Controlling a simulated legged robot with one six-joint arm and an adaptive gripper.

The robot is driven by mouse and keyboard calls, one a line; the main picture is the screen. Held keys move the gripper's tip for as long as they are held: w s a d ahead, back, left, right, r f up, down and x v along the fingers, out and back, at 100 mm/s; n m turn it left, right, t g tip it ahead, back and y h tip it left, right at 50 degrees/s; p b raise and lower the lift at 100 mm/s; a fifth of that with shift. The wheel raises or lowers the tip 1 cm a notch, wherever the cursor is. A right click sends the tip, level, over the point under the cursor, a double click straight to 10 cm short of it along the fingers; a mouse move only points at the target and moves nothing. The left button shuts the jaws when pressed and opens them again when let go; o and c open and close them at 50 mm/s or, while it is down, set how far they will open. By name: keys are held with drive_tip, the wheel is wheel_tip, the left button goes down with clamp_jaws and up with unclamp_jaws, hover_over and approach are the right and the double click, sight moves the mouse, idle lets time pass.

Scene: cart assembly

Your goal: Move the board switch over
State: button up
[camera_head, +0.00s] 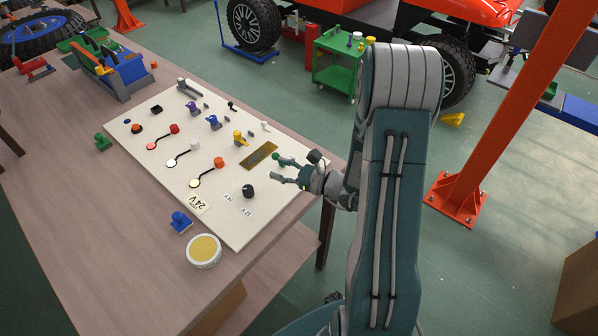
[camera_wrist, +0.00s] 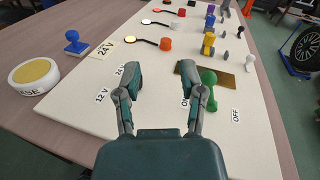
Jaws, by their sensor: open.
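The white switch board (camera_head: 225,212) lies on the table. A green lever switch (camera_wrist: 209,90) stands near its right edge, between the ON and OFF labels. It is just right of my right finger in the wrist view, outside the jaws; whether they touch is unclear. A black knob (camera_head: 248,191) sits beside the 12 V and 24 V labels, left of my gripper in the head view. In the wrist view my left finger seems to hide it. My gripper (camera_wrist: 163,74) is open over the board, with nothing between its fingers.
Several coloured switches and connectors line the board, with a brass plate (camera_head: 260,154) near the green lever. A blue stamp (camera_head: 181,222) and a round yellow-topped tin (camera_head: 204,250) stand on the wooden table (camera_head: 110,230). An orange post (camera_head: 510,110) rises at the right.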

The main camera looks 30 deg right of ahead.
sight(278, 156)
drive_tip(key=d+f+m+t+h, duration=0.1)
drive_tip(key=d, duration=0.1)
drive_tip(key=d+f+m+h, duration=0.1)
drive_tip(key=d+f+m, duration=0.1)
drive_tip(key=d+f+m+t+h, duration=0.1)
drive_tip(key=h, duration=0.1)
drive_tip(key=shift+w+d+f+m+t, duration=0.3)
drive_tip(key=shift+d+f+m, duration=0.1)
drive_tip(key=x, duration=0.8)
drive_tip(key=shift+s, duration=0.1)
drive_tip(key=c, duration=0.6)
